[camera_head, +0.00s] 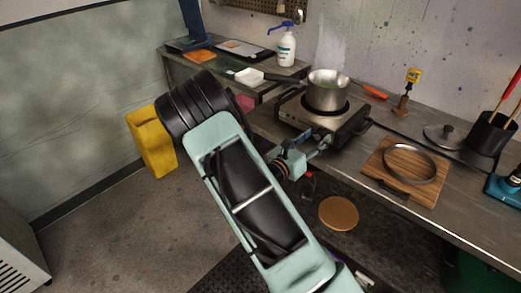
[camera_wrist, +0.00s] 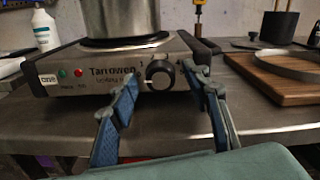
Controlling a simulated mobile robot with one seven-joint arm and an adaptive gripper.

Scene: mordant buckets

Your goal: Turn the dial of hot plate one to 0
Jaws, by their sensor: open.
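Hot plate one (camera_head: 300,113) stands on the steel bench with a metal pot (camera_head: 327,92) on it. In the wrist view the plate's front panel (camera_wrist: 100,88) carries a small tag at its left end, a green and a red light, and lettering. Its round black dial (camera_wrist: 159,74) has a pale ring; I cannot clearly read its setting. My gripper (camera_wrist: 161,74) is open, with one blue-padded finger left of the dial and one right of it. I cannot tell whether either finger touches the dial. In the head view my gripper (camera_head: 318,143) is at the plate's front.
A wooden board (camera_head: 419,190) with a metal ring lies to the right, beside a pot lid (camera_head: 444,137) and a black container (camera_head: 489,134). A white pump bottle (camera_head: 286,49) stands at back left. The bench's front edge lies below my gripper.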

